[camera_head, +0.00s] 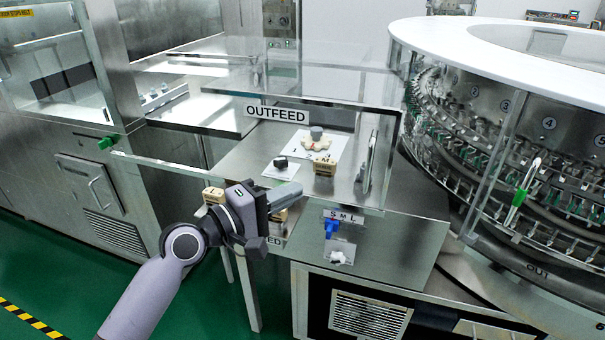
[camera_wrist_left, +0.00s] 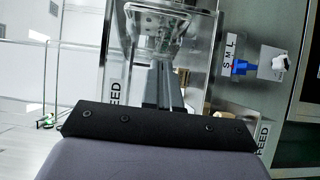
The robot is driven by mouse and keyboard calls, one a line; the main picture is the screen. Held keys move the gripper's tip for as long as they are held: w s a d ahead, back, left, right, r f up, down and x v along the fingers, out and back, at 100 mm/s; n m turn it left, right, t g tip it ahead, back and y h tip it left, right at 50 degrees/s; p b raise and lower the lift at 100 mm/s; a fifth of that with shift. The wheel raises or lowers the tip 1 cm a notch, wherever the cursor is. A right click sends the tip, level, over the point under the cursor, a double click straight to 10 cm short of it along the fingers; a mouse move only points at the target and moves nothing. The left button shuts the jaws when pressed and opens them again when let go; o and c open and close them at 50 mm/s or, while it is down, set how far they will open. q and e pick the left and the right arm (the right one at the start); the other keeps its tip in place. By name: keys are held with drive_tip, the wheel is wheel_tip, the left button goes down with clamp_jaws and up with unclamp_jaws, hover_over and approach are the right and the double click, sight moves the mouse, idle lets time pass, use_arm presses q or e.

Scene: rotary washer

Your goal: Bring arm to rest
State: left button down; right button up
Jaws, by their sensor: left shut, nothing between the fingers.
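My left arm comes in from the lower left in the head view. Its gripper (camera_head: 292,192) is shut and empty, with its fingers pointing right, in front of the outfeed table (camera_head: 235,160). In the left wrist view the closed fingers (camera_wrist_left: 164,88) point away from the camera, with a clear or metal part beyond them. My right arm and gripper are not in view.
A clear guard with an OUTFEED sign (camera_head: 277,114) covers the table, where small parts lie on white plates. A lower panel carries an S M L label (camera_head: 343,217) and a blue piece (camera_head: 331,227). The rotary washer (camera_head: 500,150) stands at right. Green floor (camera_head: 50,280) is open at left.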

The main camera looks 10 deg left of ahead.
use_arm(q)
drive_tip(key=s+a+f+m+g+y, duration=0.1)
drive_tip(key=s+f+m+y, duration=0.3)
drive_tip(key=s+f, duration=0.7)
drive_tip(key=s+a+f+m+g+y, duration=0.2)
drive_tip(key=s+f+m, duration=0.6)
drive_tip(key=f, duration=1)
drive_tip(key=s+a+y, duration=0.2)
drive_tip(key=s, duration=0.2)
drive_tip(key=shift+a+g+y, duration=0.3)
drive_tip(key=shift+y, duration=0.1)
drive_tip(key=shift+s, duration=0.1)
